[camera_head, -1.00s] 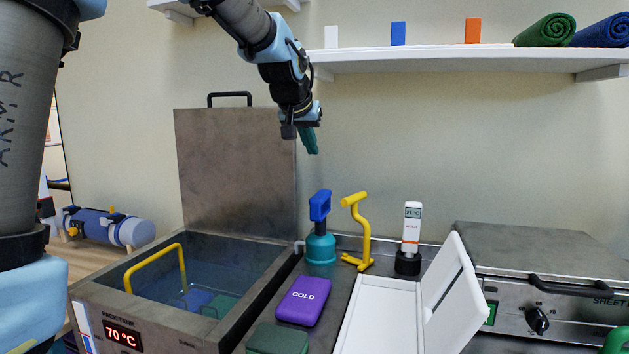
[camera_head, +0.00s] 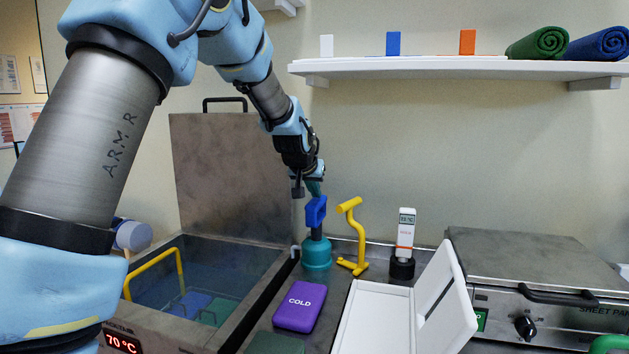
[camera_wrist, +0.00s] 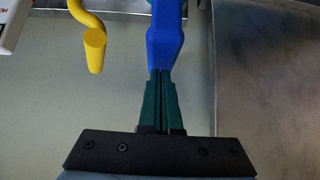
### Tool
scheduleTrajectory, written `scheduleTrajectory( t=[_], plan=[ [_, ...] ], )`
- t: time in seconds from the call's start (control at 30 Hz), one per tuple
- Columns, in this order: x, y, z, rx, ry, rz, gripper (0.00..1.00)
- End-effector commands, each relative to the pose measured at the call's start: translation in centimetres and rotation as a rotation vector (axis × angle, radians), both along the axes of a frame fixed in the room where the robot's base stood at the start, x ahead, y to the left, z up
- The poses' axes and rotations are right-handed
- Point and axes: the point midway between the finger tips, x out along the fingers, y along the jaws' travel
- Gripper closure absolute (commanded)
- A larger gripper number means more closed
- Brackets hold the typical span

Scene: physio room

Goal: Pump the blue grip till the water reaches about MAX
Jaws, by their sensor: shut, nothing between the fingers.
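The blue grip (camera_head: 316,212) stands upright on top of the teal pump body (camera_head: 316,256), beside the basin's right rim. My gripper (camera_head: 314,187) is directly above the grip, pointing down, with its green fingers shut and empty. In the wrist view the closed fingertips (camera_wrist: 160,74) meet the near end of the blue grip (camera_wrist: 166,40); whether they touch it or only overlap it I cannot tell. The steel basin (camera_head: 246,312) has its lid open and holds bluish water (camera_head: 212,268). No MAX mark is readable; my arm covers the basin's front left.
A yellow T-handled tool (camera_head: 353,235) stands close right of the pump. A white meter (camera_head: 406,230) is farther right. A purple COLD pack (camera_head: 300,306) and an open white case (camera_head: 378,318) lie in front. The basin lid (camera_head: 228,170) rises behind left.

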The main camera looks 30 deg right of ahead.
Motion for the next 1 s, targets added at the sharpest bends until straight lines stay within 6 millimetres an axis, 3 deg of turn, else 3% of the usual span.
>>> scheduleTrajectory(
  t=[0.37,0.73,1.0],
  plan=[
    [0.0,0.0,-0.4,0.001,0.001,0.0,1.0],
    [0.0,0.0,-5.4,0.001,0.001,0.0,1.0],
    [-0.1,0.1,-5.9,0.004,0.004,0.0,1.0]
  ],
)
